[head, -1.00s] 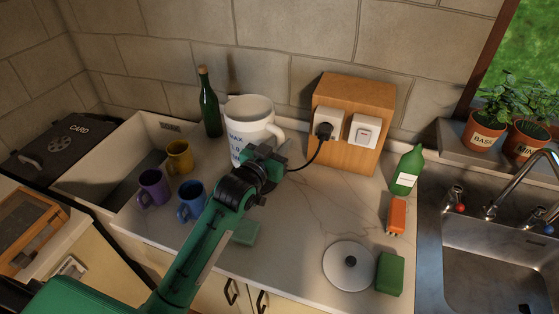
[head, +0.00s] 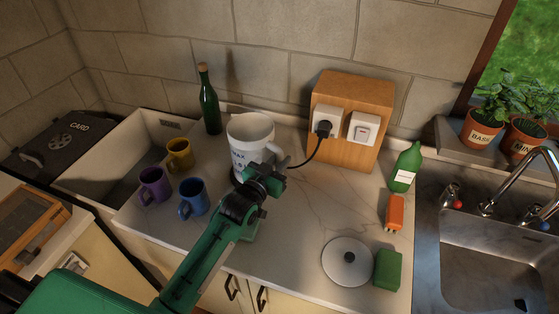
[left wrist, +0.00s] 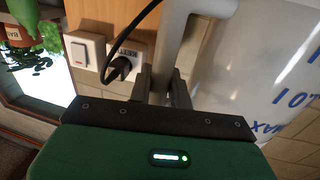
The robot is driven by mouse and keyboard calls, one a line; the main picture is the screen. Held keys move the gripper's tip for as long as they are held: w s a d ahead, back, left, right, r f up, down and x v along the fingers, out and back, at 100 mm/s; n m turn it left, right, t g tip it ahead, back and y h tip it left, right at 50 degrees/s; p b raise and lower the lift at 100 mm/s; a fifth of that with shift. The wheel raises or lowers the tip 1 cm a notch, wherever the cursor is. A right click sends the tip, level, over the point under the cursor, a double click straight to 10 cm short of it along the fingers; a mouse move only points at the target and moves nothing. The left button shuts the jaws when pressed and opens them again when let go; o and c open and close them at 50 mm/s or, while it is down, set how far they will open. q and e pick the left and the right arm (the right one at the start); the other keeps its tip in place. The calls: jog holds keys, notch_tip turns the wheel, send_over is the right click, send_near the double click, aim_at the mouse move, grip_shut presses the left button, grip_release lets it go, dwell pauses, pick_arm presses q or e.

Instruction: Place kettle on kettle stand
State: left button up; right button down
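The kettle (head: 248,132) is a white jug with dark level markings, at the back of the counter left of the wooden socket box. My left gripper (head: 270,175) is at its handle, on the right side. In the left wrist view the two fingers (left wrist: 165,88) close around the pale handle (left wrist: 172,45), with the kettle body (left wrist: 255,75) to the right. The gripper hides the lower kettle, so I cannot tell whether its base touches the counter. My right gripper is out of view.
Purple, yellow and blue mugs (head: 193,198) stand left of the kettle, a dark bottle (head: 209,105) behind. The socket box (head: 350,95) has a black plugged cord. The counter's middle is clear.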

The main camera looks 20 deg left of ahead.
pick_arm(q)
jog(key=o, duration=0.4)
jog(key=shift+o, duration=0.2)
jog(key=shift+r, duration=0.1)
jog(key=b+v, duration=0.2)
jog(key=v, duration=1)
jog(key=shift+b, duration=0.4)
jog(key=shift+r, duration=0.1)
